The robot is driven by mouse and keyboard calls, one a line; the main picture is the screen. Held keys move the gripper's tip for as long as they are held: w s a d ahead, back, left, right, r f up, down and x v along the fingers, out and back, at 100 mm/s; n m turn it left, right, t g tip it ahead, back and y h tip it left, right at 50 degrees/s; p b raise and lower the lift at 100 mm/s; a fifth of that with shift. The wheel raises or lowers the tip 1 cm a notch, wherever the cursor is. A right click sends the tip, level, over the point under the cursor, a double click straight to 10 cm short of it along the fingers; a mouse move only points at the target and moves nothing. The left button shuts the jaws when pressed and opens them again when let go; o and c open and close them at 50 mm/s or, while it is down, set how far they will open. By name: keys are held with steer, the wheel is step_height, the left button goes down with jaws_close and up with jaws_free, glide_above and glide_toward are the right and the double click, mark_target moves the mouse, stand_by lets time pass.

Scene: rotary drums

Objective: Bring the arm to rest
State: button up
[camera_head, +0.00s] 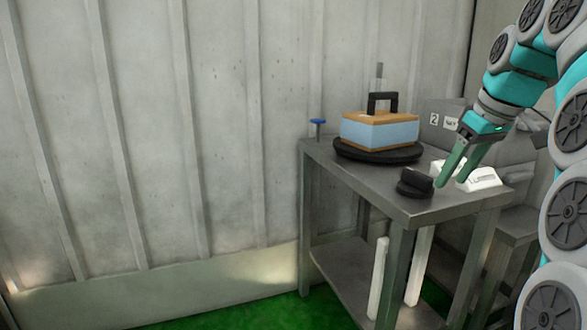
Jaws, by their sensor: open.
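My arm comes in from the right edge, bent, in teal and grey. My gripper (451,180) has green fingers that point down and left over the right front part of a grey metal table (326,154). The fingers look apart, with nothing seen between them. A black knob-like object (415,183) is on the table just left of the fingertips. I cannot tell whether they touch it. White blocks (481,179) lie on the table at the right, partly behind the fingers.
A light blue and orange box (381,131) with a black handle (382,98) sits on a round black turntable (378,152). Grey boxes (438,121) are behind. The green floor (262,315) at left is clear.

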steer(key=s+a+f+m+g, duration=0.2)
steer(key=s+a+f+g, duration=0.1)
steer(key=s+a+f, duration=1)
steer(key=s+a+f+m+g+h, duration=0.1)
steer(key=s+f+m+g, duration=0.1)
steer(key=s+f, duration=1.6)
steer(key=shift+s+a+g+h, duration=0.2)
steer(key=shift+s+g+h, duration=0.05)
steer(key=shift+g+h, duration=0.15)
steer(key=shift+f, duration=0.1)
stand_by(1.5)
